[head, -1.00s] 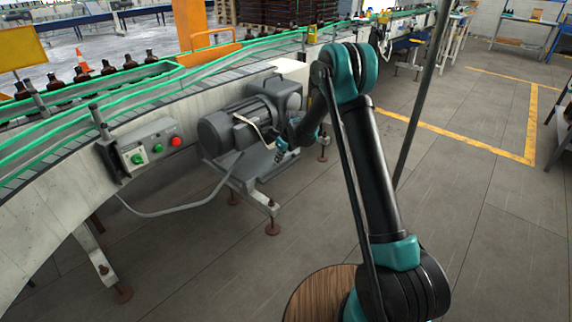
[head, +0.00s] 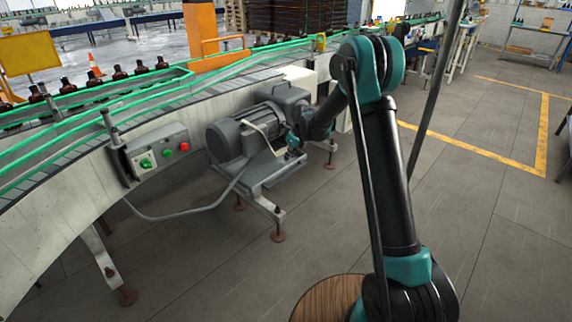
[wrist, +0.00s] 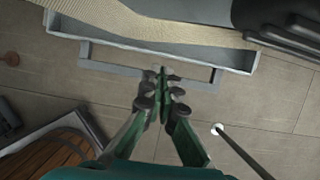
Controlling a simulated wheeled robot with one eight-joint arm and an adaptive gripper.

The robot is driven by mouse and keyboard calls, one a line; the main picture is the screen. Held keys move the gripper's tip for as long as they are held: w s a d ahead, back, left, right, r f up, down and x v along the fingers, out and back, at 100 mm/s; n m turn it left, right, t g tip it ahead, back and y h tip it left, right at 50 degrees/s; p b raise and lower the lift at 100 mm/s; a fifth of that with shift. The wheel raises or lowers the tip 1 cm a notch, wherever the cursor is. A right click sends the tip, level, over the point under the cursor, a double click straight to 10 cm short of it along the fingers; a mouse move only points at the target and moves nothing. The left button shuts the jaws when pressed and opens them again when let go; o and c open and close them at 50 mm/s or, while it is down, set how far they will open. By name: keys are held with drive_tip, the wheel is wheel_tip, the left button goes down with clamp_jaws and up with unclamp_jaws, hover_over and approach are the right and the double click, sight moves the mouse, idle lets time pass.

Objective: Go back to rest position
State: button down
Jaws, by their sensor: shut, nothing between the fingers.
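My gripper (wrist: 162,85) is shut and empty in the wrist view, its fingertips together over the grey metal frame of a motor stand (wrist: 110,55) and the floor. In the head view my gripper (head: 292,150) is small and partly hidden, at the end of my bent arm in front of the grey motor (head: 238,138). I cannot tell whether it touches the motor. The arm rises from my base at the lower right and folds over at a teal elbow.
A curved conveyor (head: 75,190) with green rails and amber bottles (head: 120,72) runs along the left. A control box (head: 160,152) with green and red buttons hangs on its side. A grey pole (head: 432,100) stands behind my arm. The floor (head: 500,220) at right is clear.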

drive_tip(key=s+d+r+n+h, duration=0.1)
drive_tip(key=s+d+r+n, duration=0.5)
drive_tip(key=s+d, duration=0.35)
drive_tip(key=s+d+r+n+h, duration=0.1)
drive_tip(key=s+d+r+n, duration=0.5)
drive_tip(key=s+d, duration=0.4)
drive_tip(key=s+d+f+n, duration=0.2)
drive_tip(key=s+n, duration=0.2)
drive_tip(key=s, duration=0.3)
drive_tip(key=s+d+f+n+t+h, duration=0.1)
drive_tip(key=s+d+f+n, duration=0.1)
drive_tip(key=s+n, duration=0.3)
drive_tip(key=s+d+f+n, duration=0.2)
drive_tip(key=s+d+n, duration=0.2)
drive_tip(key=s, duration=0.6)
drive_tip(key=shift+s+n, duration=0.15)
drive_tip(key=shift+n, duration=0.15)
